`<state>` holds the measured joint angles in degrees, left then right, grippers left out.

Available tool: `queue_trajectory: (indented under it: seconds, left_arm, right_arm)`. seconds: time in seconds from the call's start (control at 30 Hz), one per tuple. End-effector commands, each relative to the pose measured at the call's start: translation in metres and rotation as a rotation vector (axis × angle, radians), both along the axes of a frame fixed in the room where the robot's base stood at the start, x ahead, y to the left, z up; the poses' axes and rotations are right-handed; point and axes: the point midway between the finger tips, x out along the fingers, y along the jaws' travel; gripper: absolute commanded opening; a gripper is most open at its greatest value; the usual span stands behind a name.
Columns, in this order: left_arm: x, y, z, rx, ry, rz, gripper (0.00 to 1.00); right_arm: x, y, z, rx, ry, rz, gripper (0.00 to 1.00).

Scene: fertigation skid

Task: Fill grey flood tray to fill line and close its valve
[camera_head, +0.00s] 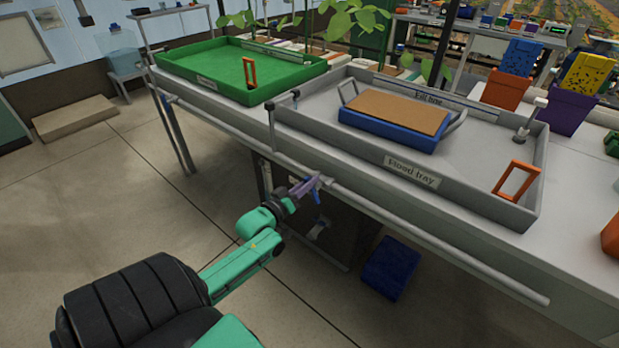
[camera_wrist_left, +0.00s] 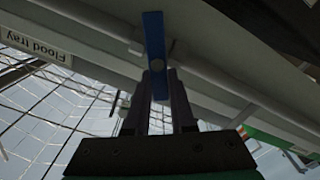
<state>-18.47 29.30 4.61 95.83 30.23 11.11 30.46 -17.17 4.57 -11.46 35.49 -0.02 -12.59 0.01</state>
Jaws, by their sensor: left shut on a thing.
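The grey flood tray (camera_head: 470,165) stands on the bench, with a "Flood tray" label on its front wall and a marked line (camera_head: 430,97) on its back inner wall. I cannot tell the water level inside. A blue valve lever (camera_wrist_left: 154,38) sits under the tray on a pipe fitting; in the head view it is small and partly hidden by my gripper. My left gripper (camera_head: 308,186) is below the tray's front edge. Its fingers (camera_wrist_left: 160,90) are shut on the blue lever in the left wrist view. My right gripper is not in view.
A blue tub with a brown top (camera_head: 385,132) sits inside the grey tray. A green tray (camera_head: 215,67) stands to the left. A grey rail (camera_head: 430,240) runs along the bench front. A blue crate (camera_head: 391,268) is on the floor below.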

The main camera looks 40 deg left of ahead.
Motion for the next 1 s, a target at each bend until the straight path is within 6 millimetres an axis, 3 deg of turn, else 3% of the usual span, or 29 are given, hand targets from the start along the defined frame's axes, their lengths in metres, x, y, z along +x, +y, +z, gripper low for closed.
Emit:
queue_trajectory:
  seconds: [0.3,0.73,0.77,0.83,1.0]
  left_arm:
    - [-0.0001,0.0025,-0.0018,-0.109,-0.001,0.0,0.0]
    - [-0.0002,0.0026,-0.0026,-0.122,-0.001,0.0,0.0]
    - [-0.0002,0.0026,-0.0026,-0.122,-0.001,0.0,0.26]
    - [-0.0002,0.0026,-0.0026,-0.122,-0.001,0.0,0.53]
    - [-0.0002,0.0026,-0.0024,-0.122,-0.003,0.0,0.53]
  right_arm:
    - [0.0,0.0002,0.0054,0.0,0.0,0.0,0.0]
    - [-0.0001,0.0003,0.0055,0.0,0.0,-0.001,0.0]
    - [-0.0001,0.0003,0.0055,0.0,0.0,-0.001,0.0]
    - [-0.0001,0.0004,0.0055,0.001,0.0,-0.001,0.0]
    - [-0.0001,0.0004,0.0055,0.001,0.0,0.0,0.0]
